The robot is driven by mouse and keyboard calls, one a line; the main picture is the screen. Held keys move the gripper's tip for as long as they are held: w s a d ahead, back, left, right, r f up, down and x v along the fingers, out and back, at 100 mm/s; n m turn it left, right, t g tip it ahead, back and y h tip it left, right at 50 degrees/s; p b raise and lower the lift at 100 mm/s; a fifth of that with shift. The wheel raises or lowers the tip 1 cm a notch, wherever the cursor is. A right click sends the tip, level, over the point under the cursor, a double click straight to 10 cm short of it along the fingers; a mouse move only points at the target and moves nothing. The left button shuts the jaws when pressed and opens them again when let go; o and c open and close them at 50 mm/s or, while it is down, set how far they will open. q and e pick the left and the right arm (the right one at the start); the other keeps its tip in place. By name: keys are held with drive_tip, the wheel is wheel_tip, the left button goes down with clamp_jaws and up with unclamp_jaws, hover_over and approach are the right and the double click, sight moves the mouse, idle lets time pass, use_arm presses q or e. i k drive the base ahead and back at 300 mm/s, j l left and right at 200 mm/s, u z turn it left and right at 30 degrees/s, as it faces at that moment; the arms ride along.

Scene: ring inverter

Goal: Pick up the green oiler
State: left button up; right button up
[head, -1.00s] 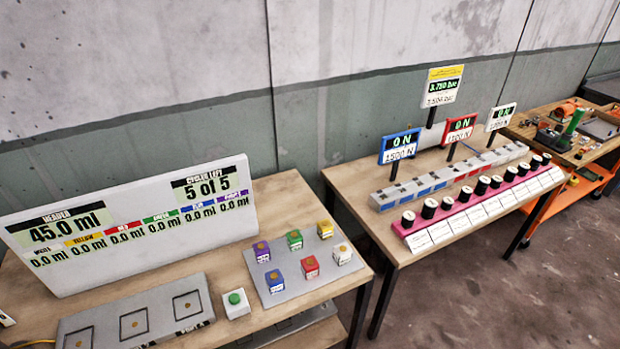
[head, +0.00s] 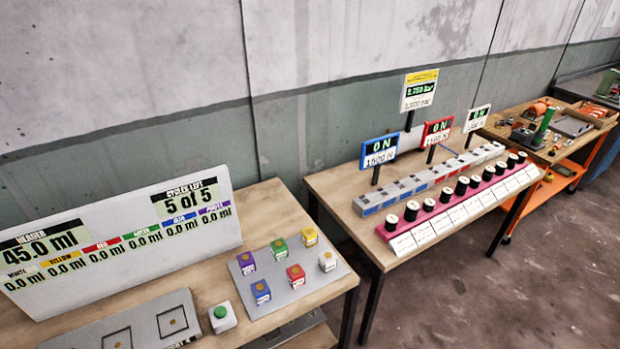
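A small green-sided cube (head: 280,248) with a round tan spot on top stands upright in the back row of a grey plate (head: 318,283) on the near left table. It is the green block among the coloured ones and matches the green label on the display board; I take it as the green oiler. It stands between a purple cube (head: 246,262) and a yellow cube (head: 309,236). A blue cube (head: 261,291), a red cube (head: 296,275) and a white cube (head: 327,260) form the front row. Neither of my grippers shows.
A white display board (head: 120,243) stands behind. A green button box (head: 222,316) sits left of the plate. A second table (head: 345,203) with a pink rack of black spools (head: 440,223) is to the right. A green upright object (head: 545,122) stands on the far orange-framed bench.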

sight(279, 249)
drive_tip(key=i, duration=0.6)
drive_tip(key=u, duration=0.3)
drive_tip(key=i+j+z, duration=0.15)
drive_tip(key=j, duration=0.15)
drive_tip(key=i+j+z, duration=0.15)
drive_tip(key=j, duration=0.1)
